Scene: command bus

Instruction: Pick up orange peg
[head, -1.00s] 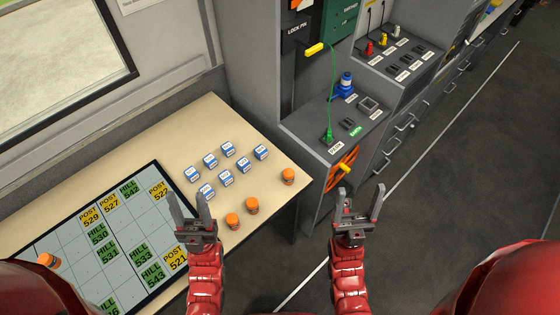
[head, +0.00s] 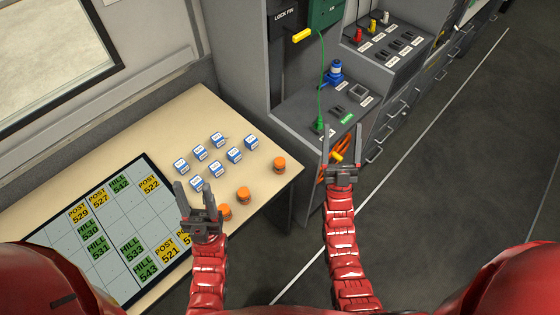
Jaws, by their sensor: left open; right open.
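Three orange pegs stand on the beige table: one (head: 279,164) near its right edge, one (head: 243,194) nearer to me, and one (head: 226,212) just right of my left gripper. My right gripper (head: 342,130) is open and empty, right of the table and in front of the grey console. It partly covers an orange part and a yellow handle (head: 337,157) on the console's side.
Several blue-and-white blocks (head: 235,155) stand behind the pegs. The map board carries green HILL and yellow POST tiles. The grey console (head: 290,108) holds a blue plug (head: 335,72), a green cable (head: 321,88) and switches. Open floor (head: 440,190) lies to the right.

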